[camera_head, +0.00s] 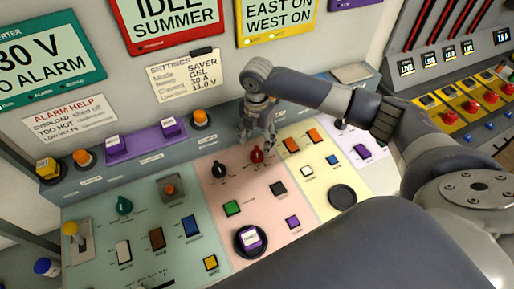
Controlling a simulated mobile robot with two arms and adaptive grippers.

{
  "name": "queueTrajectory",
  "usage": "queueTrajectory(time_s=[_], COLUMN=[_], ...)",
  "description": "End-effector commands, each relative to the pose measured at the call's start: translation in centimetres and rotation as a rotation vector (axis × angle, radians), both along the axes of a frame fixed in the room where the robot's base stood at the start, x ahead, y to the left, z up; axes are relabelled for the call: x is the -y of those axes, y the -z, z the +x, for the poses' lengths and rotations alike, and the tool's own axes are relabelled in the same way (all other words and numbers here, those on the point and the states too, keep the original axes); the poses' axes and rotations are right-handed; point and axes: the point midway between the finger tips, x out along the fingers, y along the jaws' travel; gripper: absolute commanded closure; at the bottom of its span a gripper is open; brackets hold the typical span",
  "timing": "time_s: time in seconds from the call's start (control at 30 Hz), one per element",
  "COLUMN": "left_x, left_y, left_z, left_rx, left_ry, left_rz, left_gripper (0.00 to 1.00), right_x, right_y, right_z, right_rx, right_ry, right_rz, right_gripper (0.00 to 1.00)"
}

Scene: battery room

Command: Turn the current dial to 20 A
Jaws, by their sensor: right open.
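The console's pink section (215,190) carries a black dial (219,170) and a red dial (257,155). A green dial (124,205) sits on the green section at left. The dial labels are too small to read, so I cannot tell which is the current dial. My right gripper (257,138) is open and points down, just above and behind the red dial, close to it. I cannot tell whether it touches the dial. The settings card (185,77) on the wall reads 30 A among its lines. My left gripper is not in view.
Orange buttons (292,145) and a dark round knob (342,196) are on the yellow section, right of the gripper. A raised ledge with purple switches (113,144) runs behind the panel. A lever (71,229) stands at far left. Another panel with red buttons (472,107) is at right.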

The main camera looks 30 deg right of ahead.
Motion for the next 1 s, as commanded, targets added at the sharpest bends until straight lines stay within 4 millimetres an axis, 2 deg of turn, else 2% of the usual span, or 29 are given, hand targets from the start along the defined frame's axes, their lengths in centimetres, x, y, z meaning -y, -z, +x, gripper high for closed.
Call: queueTrajectory(time_s=[0.1,0.33,1.0], left_x=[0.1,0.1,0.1], left_y=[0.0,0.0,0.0], left_z=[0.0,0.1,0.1], left_rx=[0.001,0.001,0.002], left_ry=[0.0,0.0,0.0], left_rz=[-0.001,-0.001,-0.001], left_gripper=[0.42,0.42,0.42], right_x=[0.0,0.0,0.0], right_y=[-2.6,-5.3,-5.6], right_z=[0.1,0.0,0.0], right_rx=[0.004,0.001,0.0], right_ry=[0.001,0.001,0.001], right_rz=[0.0,0.0,-0.001], right_gripper=[0.42,0.42,0.42])
